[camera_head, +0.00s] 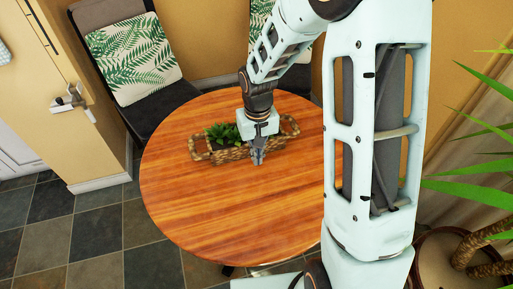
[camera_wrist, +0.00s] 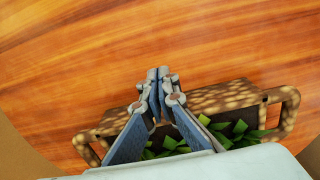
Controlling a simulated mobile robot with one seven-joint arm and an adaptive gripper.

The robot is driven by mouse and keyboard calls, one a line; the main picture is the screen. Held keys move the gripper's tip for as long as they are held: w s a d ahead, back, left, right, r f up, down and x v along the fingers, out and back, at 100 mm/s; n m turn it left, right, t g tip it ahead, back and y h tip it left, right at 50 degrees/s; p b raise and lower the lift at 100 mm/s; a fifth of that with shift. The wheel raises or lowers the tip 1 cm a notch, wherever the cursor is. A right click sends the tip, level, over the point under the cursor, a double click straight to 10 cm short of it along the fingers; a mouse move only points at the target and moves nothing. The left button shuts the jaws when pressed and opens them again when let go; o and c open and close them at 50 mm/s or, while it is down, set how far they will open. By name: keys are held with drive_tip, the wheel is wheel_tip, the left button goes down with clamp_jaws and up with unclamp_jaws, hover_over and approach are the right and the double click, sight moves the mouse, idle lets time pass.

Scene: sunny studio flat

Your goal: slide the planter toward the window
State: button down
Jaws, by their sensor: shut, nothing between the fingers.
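The planter (camera_head: 219,155) is a long brown woven-looking box with a loop handle at each end and green leaves inside. It rests on the round wooden table (camera_head: 215,215), toward its back. My gripper (camera_head: 257,158) points down at the front side of the planter, right of its middle, and hides part of it. In the wrist view the planter (camera_wrist: 218,97) runs across the lower part, and my gripper (camera_wrist: 157,75) is shut with nothing between the fingertips. The fingertips reach past the planter's edge over bare wood. I cannot tell whether they touch the planter. No window shows.
Two dark chairs with leaf-print cushions (camera_head: 134,57) stand behind the table. A door with a handle (camera_head: 69,100) is at the left. A potted plant (camera_head: 470,255) and a pale curtain (camera_head: 468,140) are at the right. The front of the tabletop is clear.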

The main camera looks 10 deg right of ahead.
sight(257, 171)
wheel_tip(257, 171, down, 4)
drive_tip(key=shift+f+b, duration=0.15)
drive_tip(key=shift+b, duration=0.15)
drive_tip(key=shift+w+a, duration=0.25)
drive_tip(key=shift+w, duration=0.85)
drive_tip(key=shift+w+a, duration=0.15)
drive_tip(key=shift+w, duration=0.7)
drive_tip(key=shift+w, duration=0.1)
